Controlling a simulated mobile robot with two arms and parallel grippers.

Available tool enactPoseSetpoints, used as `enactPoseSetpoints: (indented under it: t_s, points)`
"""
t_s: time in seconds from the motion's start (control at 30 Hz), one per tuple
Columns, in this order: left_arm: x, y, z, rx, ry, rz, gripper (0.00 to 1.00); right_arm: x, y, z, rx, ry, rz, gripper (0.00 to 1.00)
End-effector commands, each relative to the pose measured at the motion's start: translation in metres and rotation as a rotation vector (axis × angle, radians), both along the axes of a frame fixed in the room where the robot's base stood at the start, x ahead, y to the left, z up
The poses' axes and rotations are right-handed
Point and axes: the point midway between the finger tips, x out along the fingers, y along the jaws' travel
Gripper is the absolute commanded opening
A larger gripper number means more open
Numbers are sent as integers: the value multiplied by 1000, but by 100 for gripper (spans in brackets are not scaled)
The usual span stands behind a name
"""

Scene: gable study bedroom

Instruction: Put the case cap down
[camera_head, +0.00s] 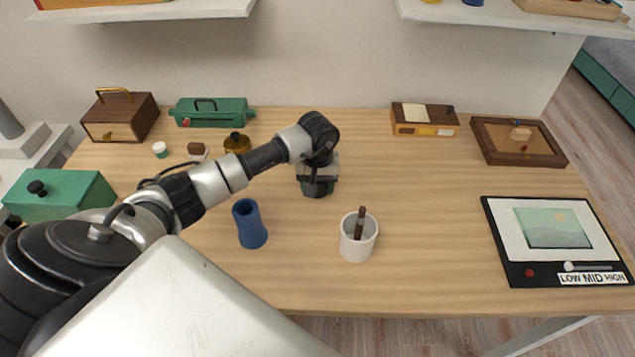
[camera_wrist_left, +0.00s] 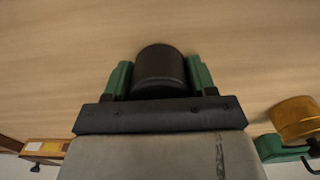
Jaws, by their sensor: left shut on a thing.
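My left gripper (camera_head: 318,190) is over the middle of the wooden table (camera_head: 440,240), pointing down. In the left wrist view its two green fingers (camera_wrist_left: 159,82) are shut on a dark, rounded cylinder, which I take as the case cap (camera_wrist_left: 160,65). In the head view the cap is mostly hidden by the gripper. I cannot tell whether the cap touches the tabletop. My right gripper is not in view.
A blue vase-shaped tube (camera_head: 250,224) and a white cup (camera_head: 358,245) holding a brown stick stand in front. A brass pot (camera_head: 237,143) and a green box (camera_head: 212,111) are behind left. A picture panel (camera_head: 555,240) lies right.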

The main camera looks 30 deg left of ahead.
Motion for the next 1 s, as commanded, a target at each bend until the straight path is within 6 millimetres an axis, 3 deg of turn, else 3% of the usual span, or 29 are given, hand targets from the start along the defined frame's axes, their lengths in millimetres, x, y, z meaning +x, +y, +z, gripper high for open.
enactPoseSetpoints:
  t_s: [0.1, 0.13, 0.3, 0.7, 1.0]
  points:
    - [0, 0, -4, 1, -1, 0, 18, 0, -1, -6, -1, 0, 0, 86]
    - [0, 0, -3, 1, -1, 0, 59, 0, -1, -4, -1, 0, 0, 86]
    - [0, 0, -2, 0, 0, 0, 82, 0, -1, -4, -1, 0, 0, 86]
    - [1, 0, 7, 1, -3, 0, 82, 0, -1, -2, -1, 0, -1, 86]
    - [1, 1, 69, 2, -6, -1, 82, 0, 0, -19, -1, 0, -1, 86]
